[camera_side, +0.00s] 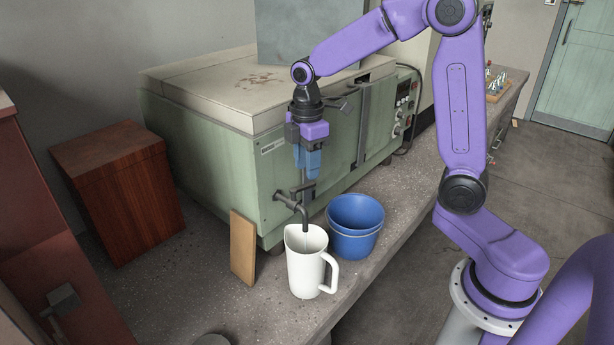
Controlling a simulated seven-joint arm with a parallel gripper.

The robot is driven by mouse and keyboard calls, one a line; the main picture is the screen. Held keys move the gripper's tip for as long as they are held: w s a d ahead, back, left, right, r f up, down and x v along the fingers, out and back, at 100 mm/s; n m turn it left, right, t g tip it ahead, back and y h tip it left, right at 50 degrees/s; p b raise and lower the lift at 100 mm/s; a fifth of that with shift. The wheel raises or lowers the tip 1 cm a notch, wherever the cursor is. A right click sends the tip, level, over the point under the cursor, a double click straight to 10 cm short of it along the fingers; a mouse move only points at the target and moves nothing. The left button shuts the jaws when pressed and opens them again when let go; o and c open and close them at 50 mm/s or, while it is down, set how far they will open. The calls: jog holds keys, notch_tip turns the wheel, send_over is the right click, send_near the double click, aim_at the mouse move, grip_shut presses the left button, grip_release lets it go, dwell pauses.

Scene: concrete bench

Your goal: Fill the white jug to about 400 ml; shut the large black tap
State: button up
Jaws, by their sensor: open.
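The white jug (305,272) stands upright on the bench, its handle to the right, with its mouth under the spout of a dark tap (291,202). The tap sticks out of the front of the green machine. A thin stream seems to show below the spout; the level inside the jug cannot be made out. My gripper (307,172), with blue fingers, points down just above the tap's top. It is open with nothing visible held. Whether the fingers touch the tap handle cannot be told.
Blue stacked buckets (354,226) stand right of the jug, near the bench edge. A tan board (242,247) leans against the green machine (215,150) on the left. A reddish-brown wooden box (118,190) stands further left.

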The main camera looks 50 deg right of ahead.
aim_at(307, 185)
jog(key=shift+f, duration=1.95)
jog(key=shift+c, duration=0.3)
grip_shut()
jog(key=shift+w+d+n, duration=0.1)
jog(key=shift+w+n, duration=0.2)
jog(key=shift+n, duration=0.65)
jog(key=shift+w+n, duration=0.3)
jog(key=shift+n, duration=0.65)
jog(key=shift+o, duration=0.3)
grip_release()
jog(key=shift+r, duration=0.15)
notch_tip(307, 185, up, 17)
